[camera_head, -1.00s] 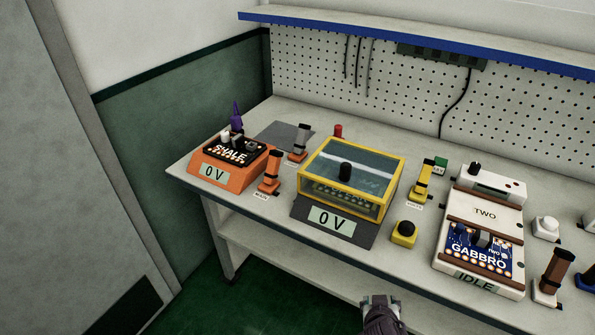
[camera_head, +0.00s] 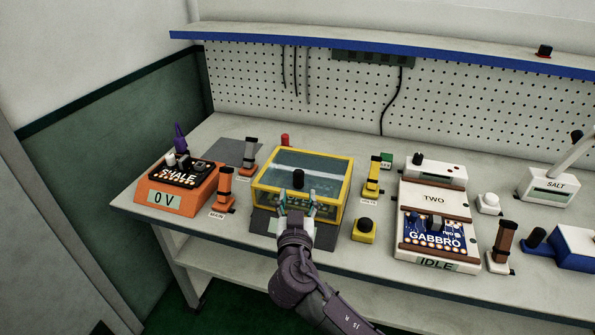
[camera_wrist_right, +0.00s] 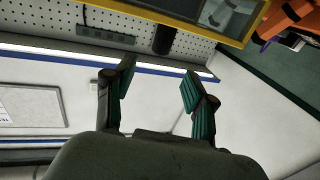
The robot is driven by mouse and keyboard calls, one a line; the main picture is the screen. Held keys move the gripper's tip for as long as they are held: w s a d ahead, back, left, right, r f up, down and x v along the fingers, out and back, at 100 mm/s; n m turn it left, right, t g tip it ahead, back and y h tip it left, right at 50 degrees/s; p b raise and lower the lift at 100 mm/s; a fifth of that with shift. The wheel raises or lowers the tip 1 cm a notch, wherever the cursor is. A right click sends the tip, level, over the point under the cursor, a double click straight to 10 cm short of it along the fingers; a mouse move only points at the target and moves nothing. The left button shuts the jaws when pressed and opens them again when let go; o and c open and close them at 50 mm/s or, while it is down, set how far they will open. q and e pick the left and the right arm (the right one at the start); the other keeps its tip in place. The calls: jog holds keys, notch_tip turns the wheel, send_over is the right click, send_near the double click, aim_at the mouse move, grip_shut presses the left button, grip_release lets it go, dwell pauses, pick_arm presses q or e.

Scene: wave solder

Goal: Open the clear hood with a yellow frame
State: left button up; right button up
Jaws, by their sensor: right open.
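The clear hood with a yellow frame (camera_head: 330,170) is closed on its box on the bench. A black knob (camera_head: 298,179) stands on its clear top. In the right wrist view, the yellow frame (camera_wrist_right: 190,18) crosses the top edge and the black knob (camera_wrist_right: 164,39) hangs below it in the picture. My right gripper (camera_head: 297,202) is open at the front of the hood, with its fingers either side of the line to the knob. The left gripper is not in view.
An orange SHALE unit (camera_head: 176,190) and an orange lever (camera_head: 223,187) stand left of the hood. A yellow lever (camera_head: 373,178) and a yellow button box (camera_head: 364,231) stand close on its right. The white GABBRO unit (camera_head: 434,198) is further right.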

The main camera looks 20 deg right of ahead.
aim_at(298, 176)
jog(key=p+x, duration=0.1)
jog(key=x, duration=0.9)
jog(key=shift+p, duration=0.35)
jog(key=shift+s, duration=0.1)
grip_shut()
